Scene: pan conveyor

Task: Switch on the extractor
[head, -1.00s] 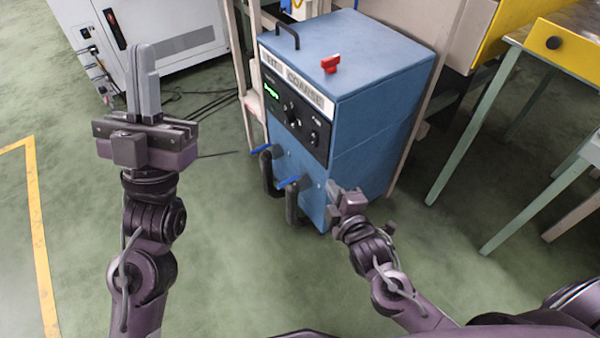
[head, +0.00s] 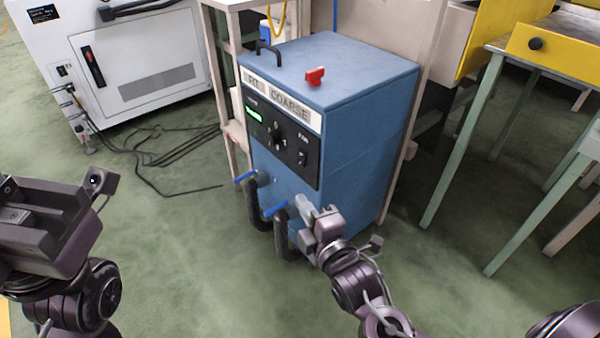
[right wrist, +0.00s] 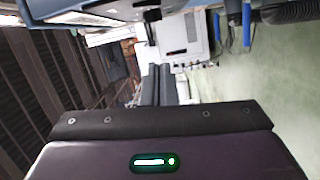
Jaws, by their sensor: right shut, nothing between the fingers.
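The extractor (head: 360,120) is a blue cabinet with a "COARSE" label. Its black front panel (head: 262,108) has a lit green display (head: 254,115), a knob (head: 275,134) and a switch (head: 303,157). A red knob (head: 315,76) sits on its top. My right gripper (head: 303,206) is shut and empty, in front of the cabinet's lower front, below the panel. In the right wrist view its grey fingers (right wrist: 160,84) are together. My left gripper (head: 50,225) is at the left edge; its fingers do not show clearly.
Two black hoses (head: 258,205) with blue levers (head: 275,209) come from the cabinet's lower front. A white machine (head: 150,75) stands at the back left, with black cables (head: 165,160) on the floor. A green-legged table (head: 465,140) stands at the right. The front floor is clear.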

